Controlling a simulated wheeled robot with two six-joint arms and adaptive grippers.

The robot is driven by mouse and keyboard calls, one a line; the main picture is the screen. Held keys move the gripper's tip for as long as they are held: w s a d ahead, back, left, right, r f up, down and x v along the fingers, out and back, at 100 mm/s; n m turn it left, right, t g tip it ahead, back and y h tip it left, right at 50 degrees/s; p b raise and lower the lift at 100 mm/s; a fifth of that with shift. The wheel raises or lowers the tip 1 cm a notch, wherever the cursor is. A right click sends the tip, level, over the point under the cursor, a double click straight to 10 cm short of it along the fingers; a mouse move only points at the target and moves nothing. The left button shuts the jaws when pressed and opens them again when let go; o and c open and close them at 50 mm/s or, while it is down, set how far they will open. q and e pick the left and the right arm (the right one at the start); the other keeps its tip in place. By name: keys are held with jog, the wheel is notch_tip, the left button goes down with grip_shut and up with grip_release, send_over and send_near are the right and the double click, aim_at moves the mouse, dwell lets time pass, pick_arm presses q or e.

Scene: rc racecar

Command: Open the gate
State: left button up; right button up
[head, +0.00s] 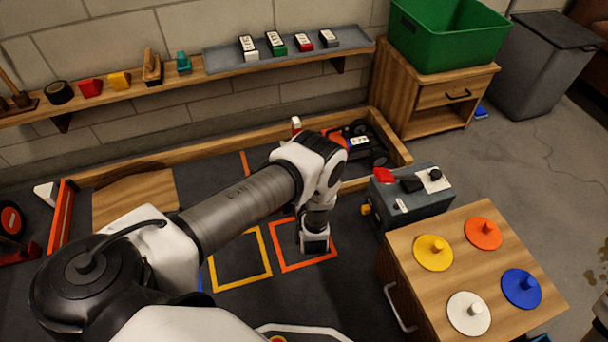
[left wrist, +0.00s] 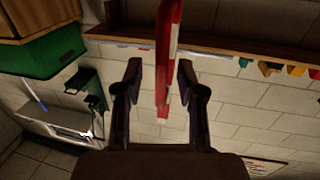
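In the left wrist view, my left gripper (left wrist: 160,72) is open. A red-and-white striped bar (left wrist: 168,45), likely the gate's arm, shows between its two spread fingers. A gap shows on both sides of the bar, and I cannot tell how deep it sits between the fingers. The wrist picture appears upside down. In the head view, a small white and red bar end (head: 296,124) shows just behind my left wrist. The rest of the bar and the left fingers are hidden by my arm there.
A black and orange car (head: 362,148) stands behind my wrist, inside wooden borders. A grey switch box (head: 410,205) and a wooden cabinet (head: 520,285) with coloured discs stand right. A wall shelf (head: 215,75) runs behind. A green bin (head: 450,40) sits on a nightstand.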

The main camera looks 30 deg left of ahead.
pick_arm(q)
jog(key=v, duration=1.2)
